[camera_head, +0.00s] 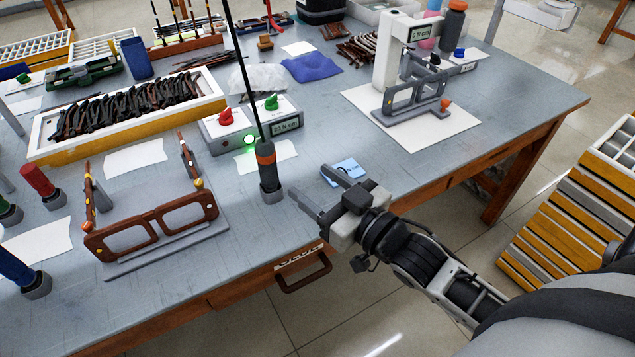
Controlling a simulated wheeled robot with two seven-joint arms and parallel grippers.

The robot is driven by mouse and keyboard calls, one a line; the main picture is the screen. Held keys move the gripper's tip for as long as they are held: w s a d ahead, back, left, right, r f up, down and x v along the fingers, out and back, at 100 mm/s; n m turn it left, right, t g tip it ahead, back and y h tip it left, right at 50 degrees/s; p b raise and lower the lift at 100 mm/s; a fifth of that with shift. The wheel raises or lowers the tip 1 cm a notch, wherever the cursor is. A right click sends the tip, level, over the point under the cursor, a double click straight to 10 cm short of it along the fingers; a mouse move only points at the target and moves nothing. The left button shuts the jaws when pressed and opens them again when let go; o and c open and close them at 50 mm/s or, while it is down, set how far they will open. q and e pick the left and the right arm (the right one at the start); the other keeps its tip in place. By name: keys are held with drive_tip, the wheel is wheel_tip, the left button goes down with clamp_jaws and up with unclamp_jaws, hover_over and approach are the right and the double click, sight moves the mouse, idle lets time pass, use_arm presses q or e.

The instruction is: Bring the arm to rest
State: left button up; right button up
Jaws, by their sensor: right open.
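My right gripper (322,194) is at the front edge of the grey workbench (255,215), its arm coming in from the lower right. Its two fingers are apart and nothing shows between them. A dark electric screwdriver with an orange band (266,168) stands upright in a holder on the bench, just left of the gripper and apart from it. A brown eyeglass frame (150,225) is on a grey stand at the left front, its temples standing up. My left gripper is not in view.
A control box with red and green knobs (250,122) sits behind the screwdriver. A white tray of dark temples (130,115) is at the back left. A grey frame on a fixture (415,100) is at the right. Stacked yellow trays (575,215) stand beyond the bench.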

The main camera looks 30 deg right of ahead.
drive_tip(key=s+a+f+g+h, duration=0.1)
drive_tip(key=s+a+f+g, duration=0.1)
drive_tip(key=s+f, duration=0.3)
drive_tip(key=s+a+f+g+h, duration=0.1)
drive_tip(key=s+a+f+g, duration=0.2)
drive_tip(key=s+f, duration=0.3)
wheel_tip(320, 180, down, 5)
drive_tip(key=shift+a+f+m+g, duration=0.1)
drive_tip(key=shift+a+m+g, duration=0.3)
drive_tip(key=shift+g, duration=0.5)
